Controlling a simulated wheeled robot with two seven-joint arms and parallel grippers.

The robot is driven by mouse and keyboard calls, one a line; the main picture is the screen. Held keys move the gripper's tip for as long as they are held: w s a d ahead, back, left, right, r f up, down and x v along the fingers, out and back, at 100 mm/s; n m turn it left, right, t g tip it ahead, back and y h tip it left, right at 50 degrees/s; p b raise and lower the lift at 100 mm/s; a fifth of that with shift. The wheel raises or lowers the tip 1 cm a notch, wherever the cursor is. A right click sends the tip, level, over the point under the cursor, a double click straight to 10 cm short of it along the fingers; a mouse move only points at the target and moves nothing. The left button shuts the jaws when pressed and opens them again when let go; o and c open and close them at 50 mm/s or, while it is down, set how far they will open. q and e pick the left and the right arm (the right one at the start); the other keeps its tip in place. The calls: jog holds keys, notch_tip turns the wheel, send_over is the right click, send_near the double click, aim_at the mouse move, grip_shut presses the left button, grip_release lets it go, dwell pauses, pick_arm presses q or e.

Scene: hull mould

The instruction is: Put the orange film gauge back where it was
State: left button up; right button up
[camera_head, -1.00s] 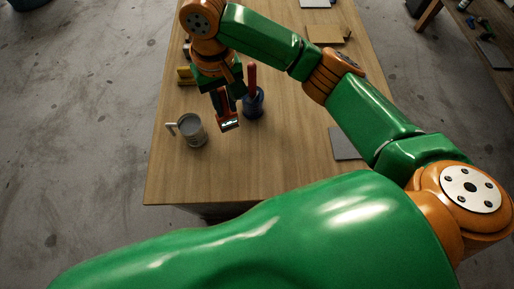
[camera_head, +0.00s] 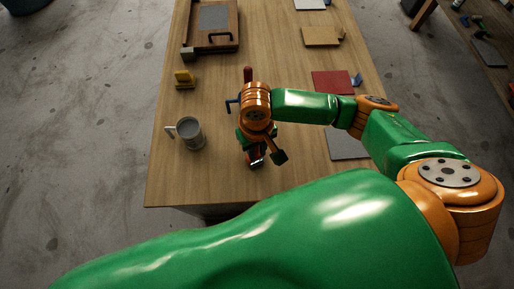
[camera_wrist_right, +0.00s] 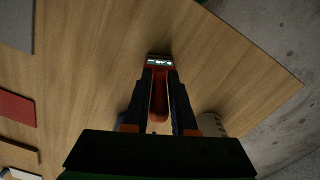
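My right gripper (camera_head: 256,154) is shut on the orange film gauge (camera_head: 257,162), near the front of the wooden table. In the right wrist view the gauge (camera_wrist_right: 159,98) sits between the two dark fingers of the gripper (camera_wrist_right: 159,105), with its small lit display at the far end. I cannot tell how high the gauge is above the tabletop. My left gripper is not in view.
A red square (camera_head: 333,83) and grey square (camera_head: 347,144) lie right. The front left is clear.

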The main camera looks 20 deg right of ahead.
jog(key=o, duration=0.4)
jog(key=shift+o, duration=0.2)
notch_tip(320, 180, up, 12)
jog(key=p, duration=0.2)
send_over(257, 159)
jog(key=shift+r, duration=0.15)
